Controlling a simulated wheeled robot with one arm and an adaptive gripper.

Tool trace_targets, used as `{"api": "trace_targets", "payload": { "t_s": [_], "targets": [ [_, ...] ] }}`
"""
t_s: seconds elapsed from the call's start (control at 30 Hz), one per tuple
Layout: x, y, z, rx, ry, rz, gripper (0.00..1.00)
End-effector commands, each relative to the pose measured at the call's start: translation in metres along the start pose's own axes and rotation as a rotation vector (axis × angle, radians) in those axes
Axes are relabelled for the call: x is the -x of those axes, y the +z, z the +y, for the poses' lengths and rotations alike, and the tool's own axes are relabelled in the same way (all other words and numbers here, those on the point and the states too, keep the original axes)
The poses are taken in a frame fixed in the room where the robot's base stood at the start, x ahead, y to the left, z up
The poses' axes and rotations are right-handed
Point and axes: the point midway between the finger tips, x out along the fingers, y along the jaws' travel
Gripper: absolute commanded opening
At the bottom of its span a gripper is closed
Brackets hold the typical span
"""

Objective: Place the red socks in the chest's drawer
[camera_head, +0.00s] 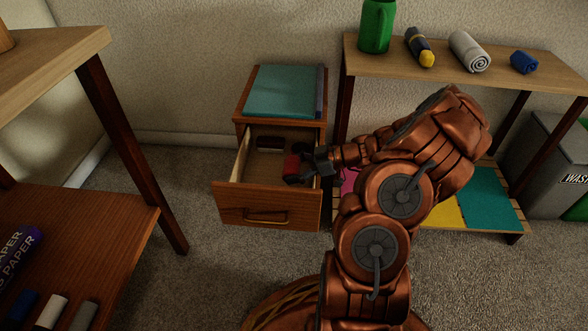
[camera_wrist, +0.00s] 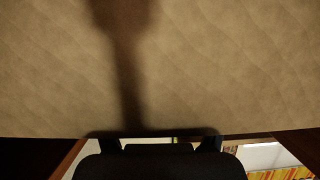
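The chest (camera_head: 240,106) stands against the wall, and its drawer (camera_head: 266,204) is pulled open. The red socks (camera_head: 291,168) are a small red bundle at the right side of the drawer opening. My gripper (camera_head: 299,166) reaches in from the right and is shut on them, with dark fingers on either side. Whether the socks touch the drawer floor cannot be told. In the wrist view the gripper's dark body (camera_wrist: 160,162) fills the bottom edge and the socks are hidden.
A dark item (camera_head: 270,143) lies at the back of the drawer. A teal item (camera_head: 284,90) lies on the chest top. A shelf (camera_head: 500,83) with a green jug (camera_head: 377,26) and rolled cloths stands right; a wooden table (camera_head: 60,215) stands left. Carpet before the drawer is clear.

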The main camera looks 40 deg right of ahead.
Motion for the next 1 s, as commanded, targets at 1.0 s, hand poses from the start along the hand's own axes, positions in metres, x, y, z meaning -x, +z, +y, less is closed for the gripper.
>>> {"api": "trace_targets", "payload": {
  "t_s": [1.0],
  "targets": [
    [0.044, -0.009, 0.000, 0.000, 0.000, -0.009, 1.00]
  ]
}}
